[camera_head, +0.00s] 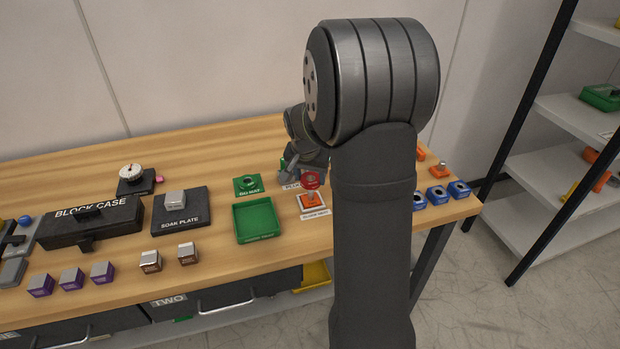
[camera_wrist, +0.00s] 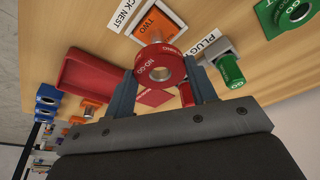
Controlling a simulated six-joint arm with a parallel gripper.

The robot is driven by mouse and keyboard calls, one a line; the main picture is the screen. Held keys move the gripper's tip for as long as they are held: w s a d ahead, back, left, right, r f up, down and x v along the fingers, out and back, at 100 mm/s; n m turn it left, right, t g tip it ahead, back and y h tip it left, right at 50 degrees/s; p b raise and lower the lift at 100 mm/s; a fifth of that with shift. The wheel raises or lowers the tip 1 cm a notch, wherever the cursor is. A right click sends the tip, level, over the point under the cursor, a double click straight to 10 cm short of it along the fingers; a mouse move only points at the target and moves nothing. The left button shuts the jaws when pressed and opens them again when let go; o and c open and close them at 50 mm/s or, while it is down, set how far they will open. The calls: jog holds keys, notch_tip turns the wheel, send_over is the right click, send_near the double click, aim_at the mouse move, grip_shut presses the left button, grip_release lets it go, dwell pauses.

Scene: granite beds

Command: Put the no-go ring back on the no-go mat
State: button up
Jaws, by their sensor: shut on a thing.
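My gripper (camera_wrist: 160,82) is shut on the red no-go ring (camera_wrist: 153,57), its two fingers on either side. The ring's lettered face and round hole show in the wrist view. In the head view the red ring (camera_head: 311,179) shows just left of my arm, with my wrist (camera_head: 305,150) above it; the fingers are mostly hidden there. A flat red square (camera_wrist: 155,97), apparently the no-go mat, shows beyond the ring between the fingers, partly covered; its label is not readable. My arm hides that area in the head view.
A red tray (camera_wrist: 80,92) lies left of the ring in the wrist view. The orange block marked TWO (camera_wrist: 157,26) is on a white-labelled nest. A green-ended plug gauge (camera_wrist: 230,71) lies to the right. A green ring (camera_head: 247,182) sits on its mat behind a green tray (camera_head: 238,225).

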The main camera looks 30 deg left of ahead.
jog(key=shift+r, duration=0.35)
